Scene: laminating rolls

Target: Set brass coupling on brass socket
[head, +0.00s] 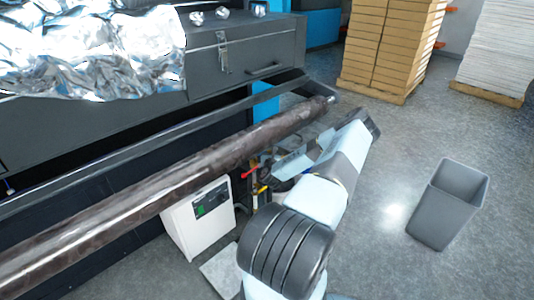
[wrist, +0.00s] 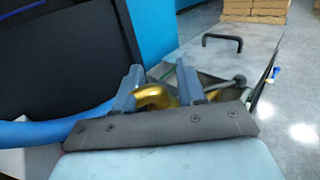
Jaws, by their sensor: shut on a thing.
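In the wrist view my gripper (wrist: 159,80) has its two grey fingers on either side of a shiny, curved brass-coloured piece (wrist: 154,98). I take this piece to be the brass coupling, and my gripper is shut on it. Its lower part is hidden by the gripper's dark front plate. I cannot make out the brass socket for certain in either view. In the head view my arm reaches to a cluster of small fittings beneath the long roller, and my gripper's fingers cannot be told apart there.
A long dark roller (head: 150,190) runs along the machine (head: 240,60), above a white box (head: 203,222). A red handle (head: 250,172) shows by the fittings. A grey bin (head: 445,205) stands on open floor at right. Stacked cartons (head: 385,45) stand behind.

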